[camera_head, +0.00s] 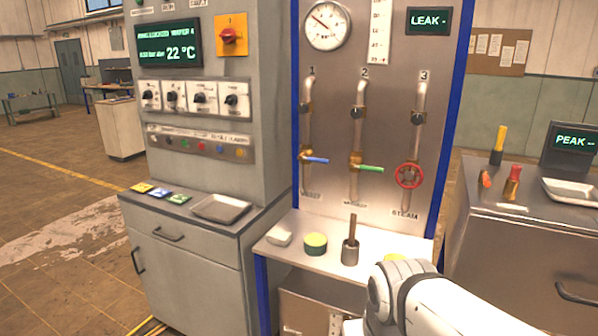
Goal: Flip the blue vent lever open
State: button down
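The blue vent lever (316,160) is on the leftmost of the 3 pipes on the steel panel, under the number 1. It points right and lies nearly level, across its upright pipe. My arm comes in from the bottom right, with its white joint in front of the bench. My gripper is not visible, so its state and its distance from the lever cannot be seen. Nothing covers the blue lever.
A green lever (370,169) and a red handwheel (409,176) sit to its right. A shelf (280,258) below holds a sponge-like puck (315,243) and a metal cup (350,252) with a brown handle. A grey control cabinet (262,100) stands left.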

aim_at(318, 160)
jog(key=u, duration=0.4)
jog(key=i, duration=1.25)
jog(key=z, duration=0.25)
